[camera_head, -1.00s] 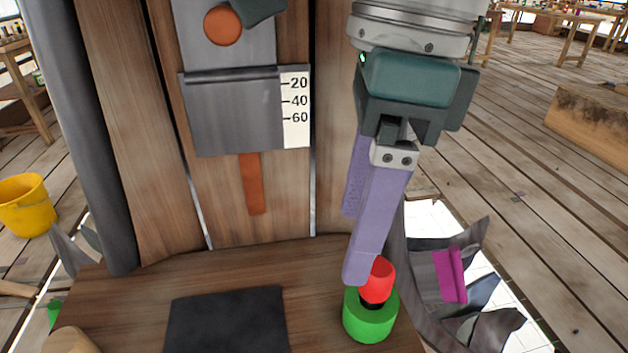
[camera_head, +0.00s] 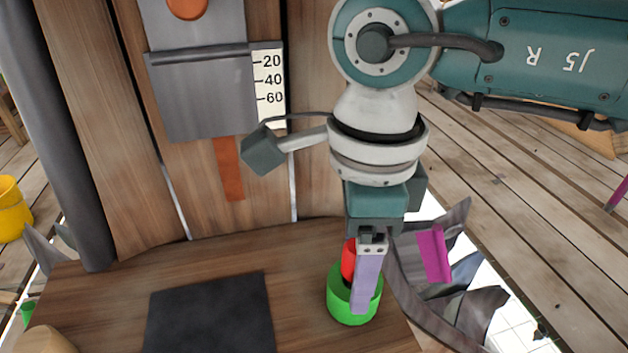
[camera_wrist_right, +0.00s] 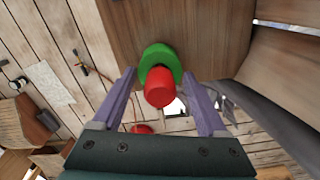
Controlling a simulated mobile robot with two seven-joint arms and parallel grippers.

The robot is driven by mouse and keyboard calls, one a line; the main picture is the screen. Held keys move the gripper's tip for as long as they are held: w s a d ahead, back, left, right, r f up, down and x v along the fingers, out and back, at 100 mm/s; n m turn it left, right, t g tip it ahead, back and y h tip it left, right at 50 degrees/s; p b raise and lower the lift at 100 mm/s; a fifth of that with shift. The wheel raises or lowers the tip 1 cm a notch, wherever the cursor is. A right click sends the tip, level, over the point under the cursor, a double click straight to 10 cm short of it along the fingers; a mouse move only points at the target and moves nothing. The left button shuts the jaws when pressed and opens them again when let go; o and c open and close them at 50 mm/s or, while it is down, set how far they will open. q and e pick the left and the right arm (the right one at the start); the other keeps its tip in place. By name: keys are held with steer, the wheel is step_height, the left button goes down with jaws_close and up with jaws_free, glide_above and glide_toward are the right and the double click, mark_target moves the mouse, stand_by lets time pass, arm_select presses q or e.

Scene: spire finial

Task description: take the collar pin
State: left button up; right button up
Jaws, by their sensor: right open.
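What looks like the collar pin (camera_head: 348,258) has a red cylindrical head and stands in a green round holder (camera_head: 341,306) near the right edge of the wooden bench. My right gripper (camera_head: 360,290) points down over it, its pale purple fingers open. One finger partly covers the red head and the holder in the head view. In the right wrist view the red head (camera_wrist_right: 159,88) lies between the two spread fingers, with the green holder (camera_wrist_right: 160,61) behind it. I see no clear contact. My left gripper is out of view.
A dark flat mat (camera_head: 208,315) lies on the bench (camera_head: 290,265) left of the holder. A wooden wall with a grey plate and scale (camera_head: 268,85) rises behind. Torn grey sheets with a magenta piece (camera_head: 433,256) stand right of the bench edge.

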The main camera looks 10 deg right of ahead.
jaws_close()
stand_by(0.5)
